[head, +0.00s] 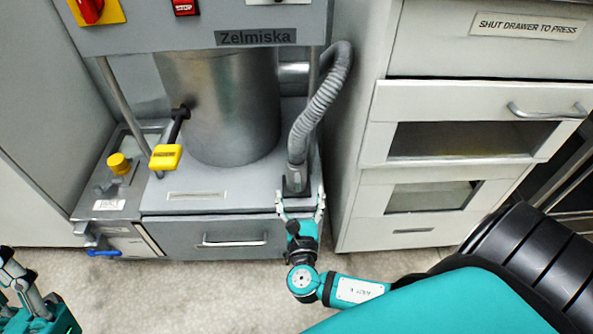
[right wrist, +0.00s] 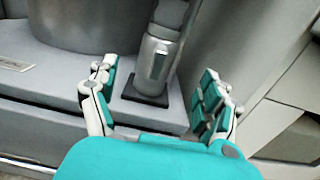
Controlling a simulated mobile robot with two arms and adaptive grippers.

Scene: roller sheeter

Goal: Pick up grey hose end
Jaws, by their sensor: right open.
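The grey ribbed hose (head: 318,105) runs down from the right side of the steel cylinder to the machine's lower ledge. Its grey hose end (head: 296,176) stands upright on a dark square base at the ledge's front right. In the right wrist view the smooth hose end (right wrist: 157,62) stands beyond and between my open fingers. My right gripper (head: 300,203) is open and empty just in front of the hose end; its fingers (right wrist: 160,98) appear on either side, apart from it. My left gripper (head: 22,285) shows in part at the lower left edge; its jaw state is unclear.
The steel cylinder (head: 232,105) stands behind the hose end, with a yellow-handled lever (head: 166,157) at its left. A closed drawer (head: 225,238) lies below the ledge. The white drawer cabinet (head: 365,200) is close on the right. The floor in front is clear.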

